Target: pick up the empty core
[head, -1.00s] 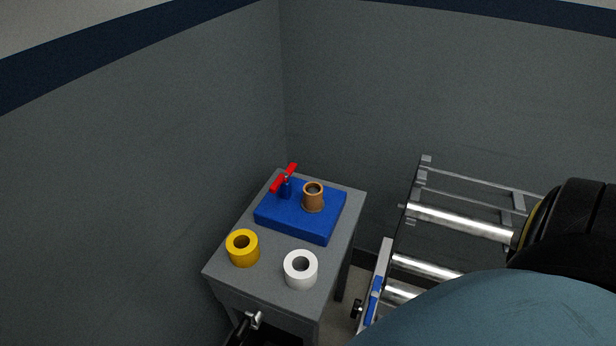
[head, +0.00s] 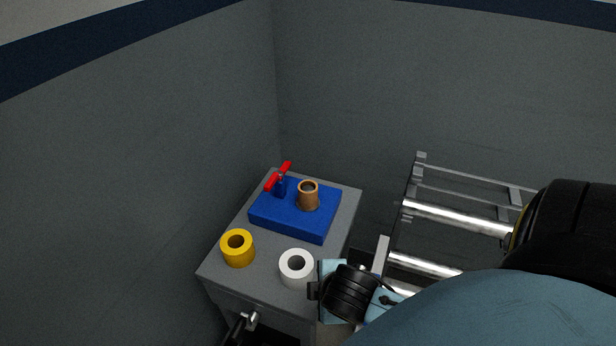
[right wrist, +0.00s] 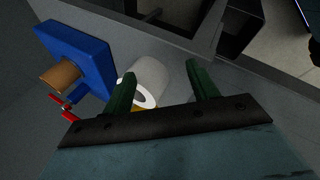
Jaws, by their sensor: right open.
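The empty core is a brown tube (head: 308,196) standing upright on a blue block (head: 290,226). The core also shows at the left of the right wrist view (right wrist: 62,75). My right gripper (right wrist: 161,70) is open, with its green fingers apart. In the right wrist view a white roll (right wrist: 150,74) shows beyond and partly between the fingers. In the head view my right wrist is beside the white roll (head: 296,258), at the table's front right, well short of the core. The right fingers are hardly visible there. My left gripper is out of view.
A red T-handle (head: 278,176) rises from the block's back left corner, close to the core. A yellow roll (head: 237,243) stands at the grey table's (head: 228,280) front left. Walls close in behind and left. A frame with metal rollers (head: 455,218) stands at right.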

